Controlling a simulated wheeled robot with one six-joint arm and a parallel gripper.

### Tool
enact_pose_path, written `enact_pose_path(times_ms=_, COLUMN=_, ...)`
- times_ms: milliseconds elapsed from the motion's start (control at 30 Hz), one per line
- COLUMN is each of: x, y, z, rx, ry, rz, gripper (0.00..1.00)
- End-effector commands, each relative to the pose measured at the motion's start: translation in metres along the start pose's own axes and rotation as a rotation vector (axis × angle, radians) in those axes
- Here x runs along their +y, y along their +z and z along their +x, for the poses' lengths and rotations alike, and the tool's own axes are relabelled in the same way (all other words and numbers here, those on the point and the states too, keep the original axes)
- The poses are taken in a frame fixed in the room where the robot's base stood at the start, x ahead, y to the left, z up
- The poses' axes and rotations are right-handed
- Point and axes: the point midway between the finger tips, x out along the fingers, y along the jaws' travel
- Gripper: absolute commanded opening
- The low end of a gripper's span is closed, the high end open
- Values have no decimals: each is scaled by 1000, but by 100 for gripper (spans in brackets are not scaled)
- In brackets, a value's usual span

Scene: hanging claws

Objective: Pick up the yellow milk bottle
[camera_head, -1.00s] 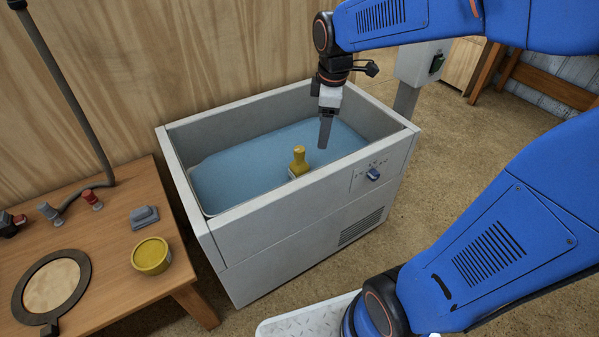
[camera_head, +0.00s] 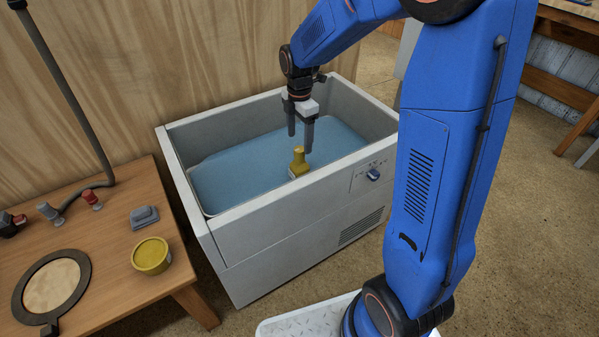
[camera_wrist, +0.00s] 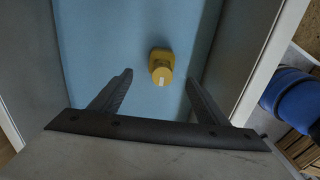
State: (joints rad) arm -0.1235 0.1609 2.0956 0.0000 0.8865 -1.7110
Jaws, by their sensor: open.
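The yellow milk bottle (camera_head: 299,164) stands in the grey tub (camera_head: 180,182) on its blue floor, close to the front wall. In the wrist view the bottle (camera_wrist: 161,68) shows from above, beyond the fingertips and roughly midway between them. My gripper (camera_head: 300,143) points down inside the tub, above and just behind the bottle in the head view. Its two fingers are spread apart with nothing between them.
The tub walls stand close around the gripper; the front wall is nearest the bottle. A wooden table (camera_head: 110,270) at the left carries a yellow round container (camera_head: 151,256), a black-rimmed disc (camera_head: 50,288) and small grey and red parts. A wooden wall stands behind.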

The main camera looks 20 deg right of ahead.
Motion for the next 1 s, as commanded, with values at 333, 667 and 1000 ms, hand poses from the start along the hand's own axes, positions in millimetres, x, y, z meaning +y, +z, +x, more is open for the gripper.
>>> enact_pose_path(times_ms=333, x=-1, y=0, z=61, rx=0, ry=-3, rz=1, gripper=69)
enact_pose_path(times_ms=667, x=-1, y=0, z=85, rx=0, ry=0, rz=1, gripper=69)
enact_pose_path(times_ms=1000, x=-5, y=-3, z=126, rx=0, ry=-1, rz=2, gripper=69)
